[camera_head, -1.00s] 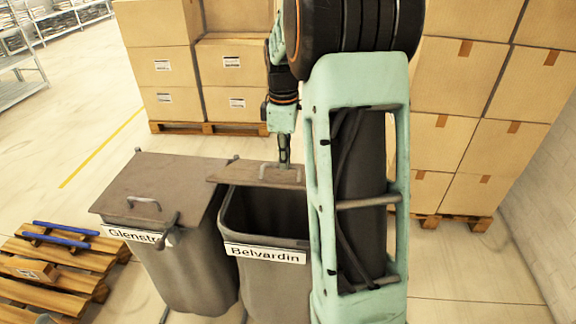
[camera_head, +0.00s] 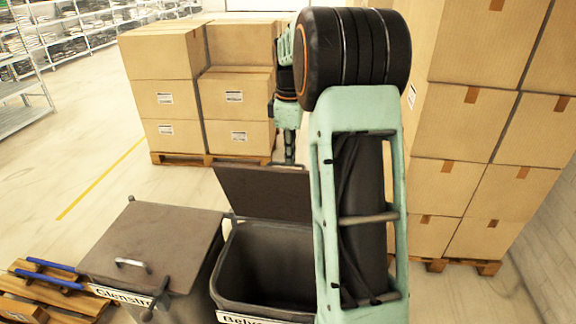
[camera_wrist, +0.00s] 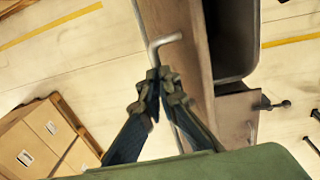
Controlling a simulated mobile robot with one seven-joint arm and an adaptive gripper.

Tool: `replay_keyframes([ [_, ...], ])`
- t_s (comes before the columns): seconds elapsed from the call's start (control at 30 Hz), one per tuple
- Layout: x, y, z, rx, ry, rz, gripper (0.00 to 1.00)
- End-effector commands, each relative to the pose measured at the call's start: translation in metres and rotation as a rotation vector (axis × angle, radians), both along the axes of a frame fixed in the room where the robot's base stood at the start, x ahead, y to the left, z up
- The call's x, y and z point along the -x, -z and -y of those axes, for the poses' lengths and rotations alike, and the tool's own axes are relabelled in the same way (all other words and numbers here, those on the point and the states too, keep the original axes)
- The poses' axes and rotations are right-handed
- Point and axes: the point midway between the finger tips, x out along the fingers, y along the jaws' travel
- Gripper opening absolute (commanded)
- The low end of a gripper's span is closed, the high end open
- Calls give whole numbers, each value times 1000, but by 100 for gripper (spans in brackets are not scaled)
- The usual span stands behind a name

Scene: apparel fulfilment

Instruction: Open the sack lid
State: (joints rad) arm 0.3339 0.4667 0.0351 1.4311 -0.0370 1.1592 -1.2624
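The lid (camera_head: 262,192) of the grey sack bin (camera_head: 265,262), whose label is partly cut off by the picture's lower edge, stands raised at the back, near upright. The bin's dark inside shows below it. My gripper (camera_head: 290,150) is behind the lid's upper edge; its fingertips are hidden there. In the wrist view my gripper (camera_wrist: 161,88) has its fingertips together at the bent metal handle (camera_wrist: 165,42), on the face of the brown lid (camera_wrist: 196,75). The fingers look closed on the handle's lower part.
A second bin with a shut lid (camera_head: 150,247), labelled "Glenstr...", stands to the left. Boxes on pallets stand behind (camera_head: 165,95) and at the right (camera_head: 450,130). A low wooden pallet (camera_head: 60,290) lies at the lower left. Floor is clear at the left.

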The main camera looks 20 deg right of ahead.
Motion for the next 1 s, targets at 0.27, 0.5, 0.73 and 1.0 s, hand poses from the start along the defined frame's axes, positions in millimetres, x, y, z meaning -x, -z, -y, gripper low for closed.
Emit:
replay_keyframes([
  [0.27,-1,20,7,-9,2,-38,20],
  [0.5,-1,19,6,-9,1,-36,26],
  [0.73,-2,18,6,-8,0,-35,26],
  [1.0,-10,11,11,-9,2,-35,26],
])
